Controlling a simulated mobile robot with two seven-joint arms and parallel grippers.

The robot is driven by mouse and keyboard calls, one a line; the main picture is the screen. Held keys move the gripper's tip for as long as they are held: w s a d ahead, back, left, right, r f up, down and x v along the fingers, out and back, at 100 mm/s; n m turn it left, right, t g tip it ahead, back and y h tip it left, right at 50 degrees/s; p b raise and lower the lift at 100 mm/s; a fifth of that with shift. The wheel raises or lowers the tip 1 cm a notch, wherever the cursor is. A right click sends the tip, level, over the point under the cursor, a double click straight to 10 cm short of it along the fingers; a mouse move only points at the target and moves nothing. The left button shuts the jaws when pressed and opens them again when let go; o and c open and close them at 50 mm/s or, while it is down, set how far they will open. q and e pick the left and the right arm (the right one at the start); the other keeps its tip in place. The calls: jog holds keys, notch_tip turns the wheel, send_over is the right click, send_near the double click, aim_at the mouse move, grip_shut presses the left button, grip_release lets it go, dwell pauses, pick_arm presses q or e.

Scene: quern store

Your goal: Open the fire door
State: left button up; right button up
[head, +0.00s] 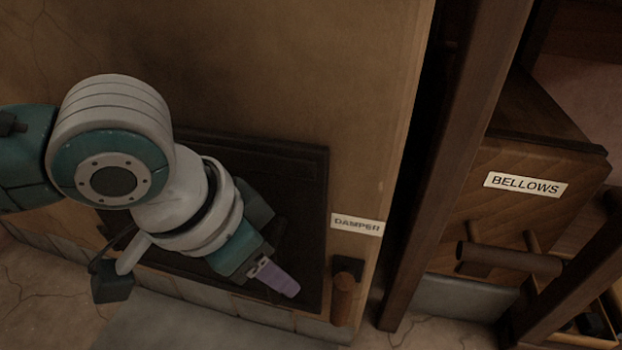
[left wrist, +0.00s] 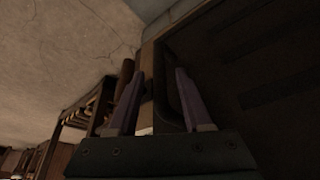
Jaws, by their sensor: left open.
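The fire door (head: 300,170) is a dark, flat panel set in the tan wall in the head view. It looks shut, and my left arm covers much of it. My left gripper (head: 278,278) is in front of its lower right part, with purple fingers. In the left wrist view the gripper (left wrist: 158,103) is open, its two fingers apart. The dark ribbed door (left wrist: 255,70) fills the right side there. A dark bar-like shape shows behind and between the fingers; I cannot tell if it is a handle. My right gripper is not in view.
A DAMPER label (head: 357,225) and a brown wooden damper handle (head: 343,298) are close to the right of the door. A dark wooden post (head: 455,150) stands further right. Beyond it is a wooden box with a BELLOWS label (head: 525,185) and a round bar (head: 510,258).

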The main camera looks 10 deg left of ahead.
pick_arm(q)
grip_shut()
dwell(0.4)
dwell(1.0)
